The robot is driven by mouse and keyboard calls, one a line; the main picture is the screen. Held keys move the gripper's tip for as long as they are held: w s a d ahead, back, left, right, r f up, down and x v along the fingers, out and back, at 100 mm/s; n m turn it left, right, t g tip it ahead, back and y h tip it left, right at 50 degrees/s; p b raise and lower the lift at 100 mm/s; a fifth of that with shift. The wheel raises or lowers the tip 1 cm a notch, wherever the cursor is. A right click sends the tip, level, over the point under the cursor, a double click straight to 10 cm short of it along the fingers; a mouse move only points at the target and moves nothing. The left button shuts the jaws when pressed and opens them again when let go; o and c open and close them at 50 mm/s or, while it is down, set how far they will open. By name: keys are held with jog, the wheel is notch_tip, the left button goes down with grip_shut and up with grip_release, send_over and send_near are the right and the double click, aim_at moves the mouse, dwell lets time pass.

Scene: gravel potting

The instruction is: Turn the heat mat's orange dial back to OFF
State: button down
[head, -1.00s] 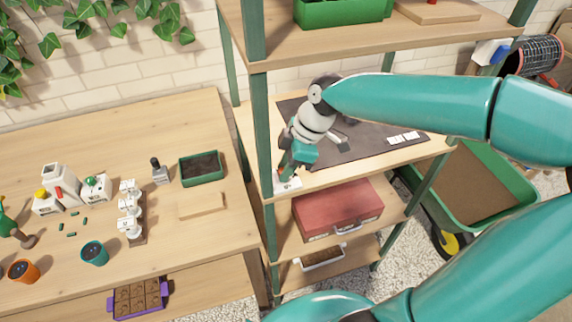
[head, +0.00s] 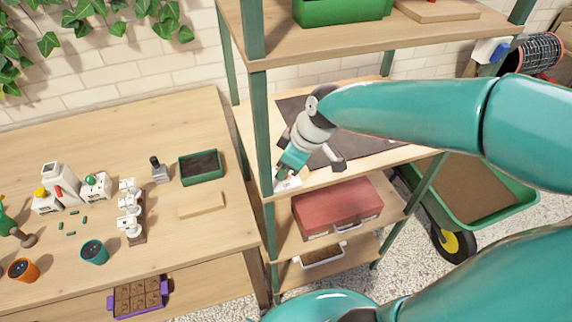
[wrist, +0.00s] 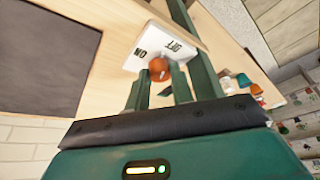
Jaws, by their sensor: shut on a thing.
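The orange dial (wrist: 158,68) sits on a white control box (wrist: 150,42), which has one dark label on each side of the dial. In the wrist view the labels appear upside down; one reads ON and the other looks like OFF. My gripper (wrist: 160,74) is shut on the dial, one finger on each side of it. Which label the dial points to is hard to tell. In the head view my gripper (head: 281,173) reaches down to the white box (head: 291,184) at the shelf's front left corner and hides the dial. The dark heat mat (head: 292,108) lies flat behind.
A green shelf post (head: 262,130) stands close to the left of my gripper. A red case (head: 338,208) lies on the shelf below, and the upper shelf (head: 350,45) hangs above. The potting bench (head: 120,130) with pots and bottles is to the left.

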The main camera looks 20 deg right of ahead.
jog(key=c, duration=1.2)
grip_release()
jog(key=shift+s+d+r, duration=0.1)
jog(key=shift+d+r, duration=0.1)
jog(key=shift+r, duration=0.3)
jog(key=v, duration=0.4)
jog(key=s+d, duration=0.7)
jog(key=d, duration=0.2)
jog(key=shift+d, duration=0.25)
jog(key=shift+s, duration=0.1)
